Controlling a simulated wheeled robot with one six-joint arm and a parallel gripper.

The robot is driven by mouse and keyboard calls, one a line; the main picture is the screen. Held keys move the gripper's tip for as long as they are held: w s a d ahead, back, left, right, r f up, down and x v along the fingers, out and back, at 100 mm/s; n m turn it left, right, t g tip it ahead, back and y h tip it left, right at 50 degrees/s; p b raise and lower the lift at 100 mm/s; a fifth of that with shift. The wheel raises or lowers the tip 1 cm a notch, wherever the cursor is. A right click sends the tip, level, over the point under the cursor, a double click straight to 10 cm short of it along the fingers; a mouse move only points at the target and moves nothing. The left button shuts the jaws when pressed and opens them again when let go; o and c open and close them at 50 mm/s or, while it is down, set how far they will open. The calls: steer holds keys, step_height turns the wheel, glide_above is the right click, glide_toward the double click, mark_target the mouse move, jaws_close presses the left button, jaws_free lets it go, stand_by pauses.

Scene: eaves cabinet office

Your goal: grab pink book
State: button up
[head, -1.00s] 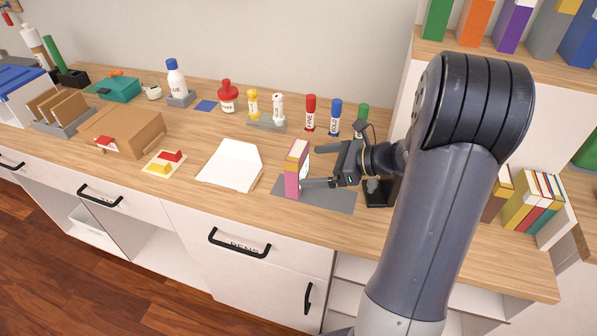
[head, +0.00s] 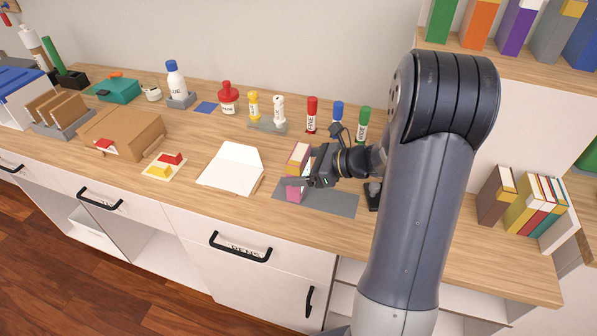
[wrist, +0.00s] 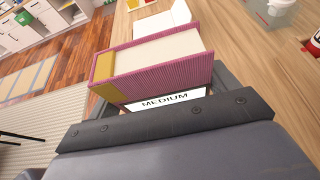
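The pink book (head: 294,190) stands upright on a dark grey mat (head: 338,202) on the wooden counter. It has a yellow band and cream pages. In the wrist view the pink book (wrist: 150,62) fills the space ahead of my gripper, with a white label reading MEDIUM facing me. My gripper (head: 301,171) is at the book, with a finger across its near side. In the wrist view a dark finger part shows close at the book's right. The far finger is mostly hidden, so I cannot tell whether the fingers press on the book.
A white open folder (head: 231,168) lies left of the mat. Red, blue and green (head: 361,122) marker-like tubes stand behind my gripper. A brown box (head: 122,130) is farther left. More books (head: 532,203) stand at the right.

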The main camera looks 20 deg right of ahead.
steer(key=c, duration=0.6)
steer(key=shift+o, duration=0.2)
steer(key=shift+r, duration=0.15)
